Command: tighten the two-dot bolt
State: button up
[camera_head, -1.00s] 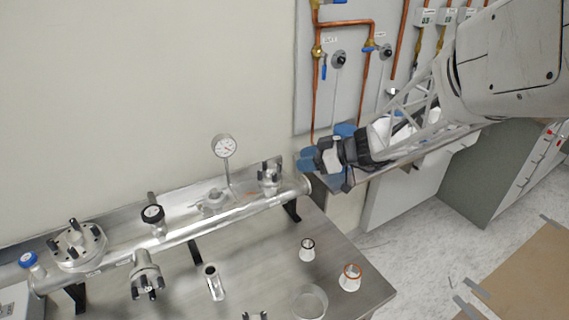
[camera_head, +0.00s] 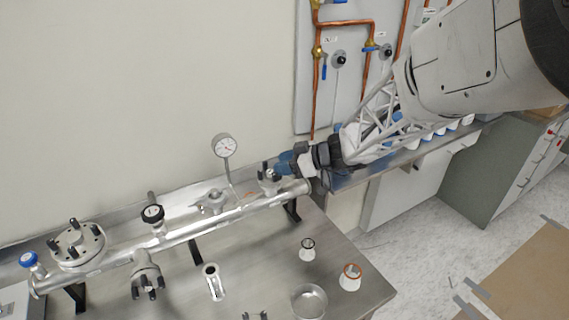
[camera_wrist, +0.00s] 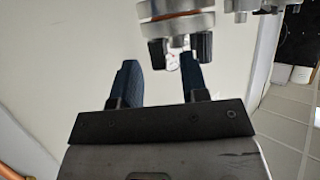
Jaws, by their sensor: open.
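A metal flange (camera_head: 268,187) with dark upright bolts stands at the right end of the steel pipe (camera_head: 215,222). My gripper (camera_head: 283,163) is beside these bolts, its blue fingers partly covering them. In the wrist view the flange shows at the top (camera_wrist: 178,22), with a black bolt at left (camera_wrist: 158,53) and another at right (camera_wrist: 203,46). My open gripper (camera_wrist: 160,78) has its two blue fingers apart near these bolts. It holds nothing. I cannot make out dots on any bolt, so I cannot tell which is the two-dot one.
A round gauge (camera_head: 225,146) rises behind the pipe. A larger bolted flange (camera_head: 76,243) is at left, and another (camera_head: 147,279) faces forward. Cups (camera_head: 307,249), (camera_head: 350,277) and a glass dish (camera_head: 309,301) stand on the bench, with free room between.

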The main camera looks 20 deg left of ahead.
jog(key=shift+c, duration=0.5)
grip_shut()
jog(key=shift+s+m+t, duration=0.1)
jog(key=shift+m+t, duration=0.3)
jog(key=shift+t, duration=0.1)
jog(key=shift+s+m+t, duration=0.15)
jog(key=shift+m+t, duration=0.95)
jog(key=shift+t, duration=0.2)
jog(key=shift+s+a+m+t+h, duration=0.15)
jog(key=shift+m+t+h, duration=0.65)
jog(key=shift+m+t, duration=0.9)
jog(key=shift+t, duration=0.1)
jog(key=shift+o, duration=0.5)
grip_release()
